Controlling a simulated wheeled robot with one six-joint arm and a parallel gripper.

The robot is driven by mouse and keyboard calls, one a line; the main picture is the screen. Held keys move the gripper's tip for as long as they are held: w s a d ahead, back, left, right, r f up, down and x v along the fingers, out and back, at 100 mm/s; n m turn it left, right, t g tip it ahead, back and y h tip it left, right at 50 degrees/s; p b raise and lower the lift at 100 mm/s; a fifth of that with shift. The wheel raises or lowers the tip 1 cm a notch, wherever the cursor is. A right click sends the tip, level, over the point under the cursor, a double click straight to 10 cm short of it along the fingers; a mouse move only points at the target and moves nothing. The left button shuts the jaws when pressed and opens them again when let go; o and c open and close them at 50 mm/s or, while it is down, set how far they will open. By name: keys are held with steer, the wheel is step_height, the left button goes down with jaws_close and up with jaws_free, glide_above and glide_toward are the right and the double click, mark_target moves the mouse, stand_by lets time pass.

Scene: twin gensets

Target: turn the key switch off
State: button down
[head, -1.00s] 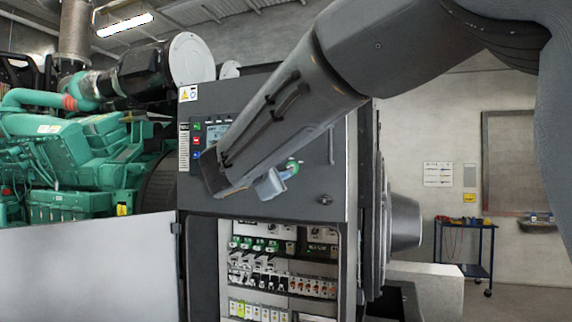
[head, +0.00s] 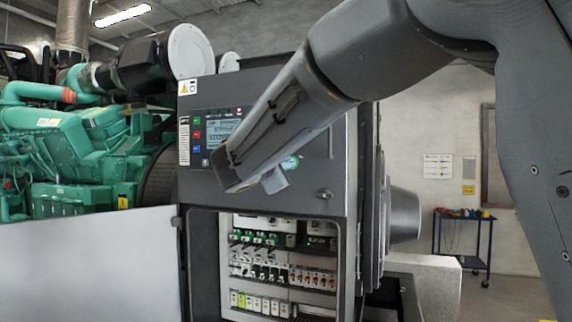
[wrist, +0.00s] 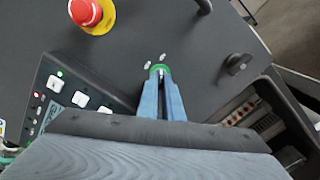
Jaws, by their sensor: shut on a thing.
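The key switch (wrist: 160,68), with a green ring around it, is on the dark panel face in the wrist view. My gripper (wrist: 162,80) has its two blue fingers closed at the key, with only a narrow gap between them. The fingers cover most of the key, so its angle cannot be read. My wrist and forearm cover part of that door.
A red emergency stop button (wrist: 86,12) is near the key in the wrist view, with a door latch (wrist: 237,63) to the right. In the head view, a display (head: 222,128) is left of my wrist. An open bay of breakers (head: 270,270) lies below. A trolley (head: 463,240) stands at right.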

steer(key=n+p, duration=0.1)
steer(key=n, duration=1)
steer(key=shift+n, duration=0.3)
stand_by(0.5)
steer(key=c, duration=1.9)
jaws_free()
